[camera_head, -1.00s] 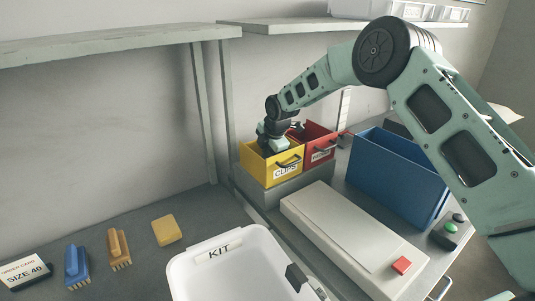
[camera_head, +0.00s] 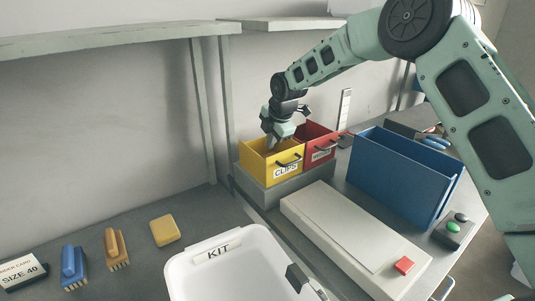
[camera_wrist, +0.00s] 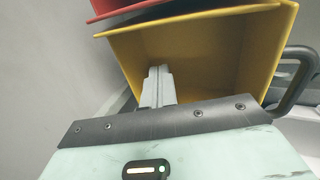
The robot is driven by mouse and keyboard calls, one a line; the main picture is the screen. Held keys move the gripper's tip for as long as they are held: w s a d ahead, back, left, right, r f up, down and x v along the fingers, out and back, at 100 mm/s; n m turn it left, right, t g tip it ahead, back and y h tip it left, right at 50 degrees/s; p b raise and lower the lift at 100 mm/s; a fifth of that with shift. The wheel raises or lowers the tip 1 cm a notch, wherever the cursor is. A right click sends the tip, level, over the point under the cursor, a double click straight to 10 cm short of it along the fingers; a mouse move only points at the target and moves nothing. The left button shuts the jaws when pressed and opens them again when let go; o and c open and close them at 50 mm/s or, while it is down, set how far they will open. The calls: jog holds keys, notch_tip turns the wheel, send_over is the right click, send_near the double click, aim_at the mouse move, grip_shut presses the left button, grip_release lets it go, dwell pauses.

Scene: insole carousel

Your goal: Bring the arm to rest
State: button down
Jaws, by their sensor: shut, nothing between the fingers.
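My arm reaches across from the right in the head view, and my gripper (camera_head: 271,143) points down at the yellow bin marked CLIPS (camera_head: 286,171). Its fingers are together, with nothing between them. In the wrist view the closed fingers (camera_wrist: 159,80) show against the inside of the yellow bin (camera_wrist: 205,60). I cannot tell exactly how deep the fingertips are in the bin.
A red bin (camera_head: 321,157) stands right beside the yellow one. A blue bin (camera_head: 397,185) and a pale box with a red button (camera_head: 404,265) are to the right. The white KIT tray (camera_head: 225,262) is in front. A shelf (camera_head: 110,43) runs above at the left.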

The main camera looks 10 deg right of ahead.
jog(key=a+v, duration=0.1)
jog(key=v, duration=0.4)
jog(key=s+a+r+m+g, duration=0.1)
jog(key=s+a+r+m, duration=0.2)
jog(key=s, duration=0.8)
jog(key=s+a+m+g, duration=0.1)
jog(key=s+a+m, duration=0.3)
jog(key=s, duration=0.8)
jog(key=s+d+f+m+g, duration=0.1)
jog(key=s+m, duration=0.3)
jog(key=s, duration=0.8)
jog(key=s+d+f+m+g+h, duration=0.1)
jog(key=s+m, duration=0.3)
jog(key=s, duration=0.8)
jog(key=shift+d+f, duration=0.2)
jog(key=shift+d, duration=0.7)
jog(key=shift+s+a, duration=0.15)
